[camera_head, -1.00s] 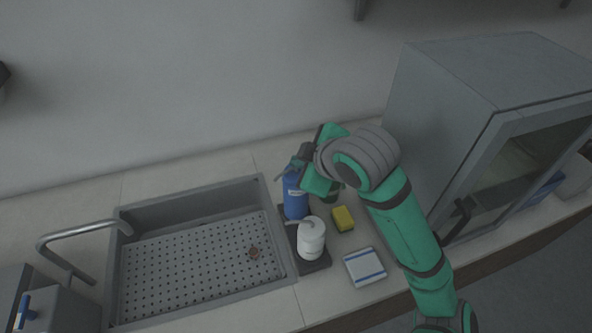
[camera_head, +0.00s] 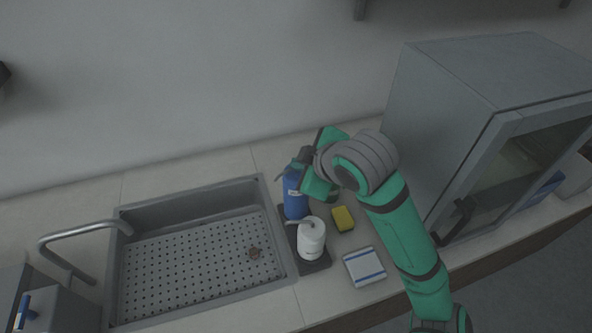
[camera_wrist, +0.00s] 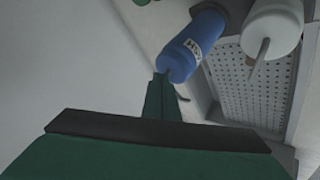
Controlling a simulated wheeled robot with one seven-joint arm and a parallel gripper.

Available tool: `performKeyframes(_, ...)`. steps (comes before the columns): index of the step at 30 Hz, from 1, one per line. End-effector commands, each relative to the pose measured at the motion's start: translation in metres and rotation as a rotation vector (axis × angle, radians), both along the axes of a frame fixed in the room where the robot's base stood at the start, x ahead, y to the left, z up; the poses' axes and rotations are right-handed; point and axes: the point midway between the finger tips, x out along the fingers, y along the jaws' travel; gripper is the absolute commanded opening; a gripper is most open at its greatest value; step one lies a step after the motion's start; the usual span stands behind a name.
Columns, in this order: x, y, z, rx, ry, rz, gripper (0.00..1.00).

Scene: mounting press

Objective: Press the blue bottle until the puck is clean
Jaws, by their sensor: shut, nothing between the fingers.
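The blue bottle (camera_head: 294,199) stands upright on a dark tray (camera_head: 318,265) at the sink's right edge. In the wrist view the blue bottle (camera_wrist: 193,46) lies just beyond my fingertips. My gripper (camera_head: 303,166) is shut and empty at the top of the blue bottle. Its fingers (camera_wrist: 160,94) overlap the bottle's top in the wrist view; I cannot tell whether they touch the pump. The small brownish puck (camera_head: 254,253) lies on the perforated floor of the sink, left of the bottles. The bottle's pump head is mostly hidden by my gripper.
A white pump bottle (camera_head: 311,241) stands in front of the blue one on the tray. A yellow sponge (camera_head: 343,218) and a white-and-blue folded cloth (camera_head: 364,267) lie to the right. The sink (camera_head: 190,312) has a faucet (camera_head: 80,233) at left. A grey cabinet (camera_head: 440,130) stands right.

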Motion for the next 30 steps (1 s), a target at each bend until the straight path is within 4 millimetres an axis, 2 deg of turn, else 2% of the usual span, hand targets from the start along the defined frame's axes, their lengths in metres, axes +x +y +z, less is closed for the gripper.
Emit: performKeyframes(30, 0.0001, -0.0003, -0.0091, -0.001, 0.0, -0.001, 0.0)
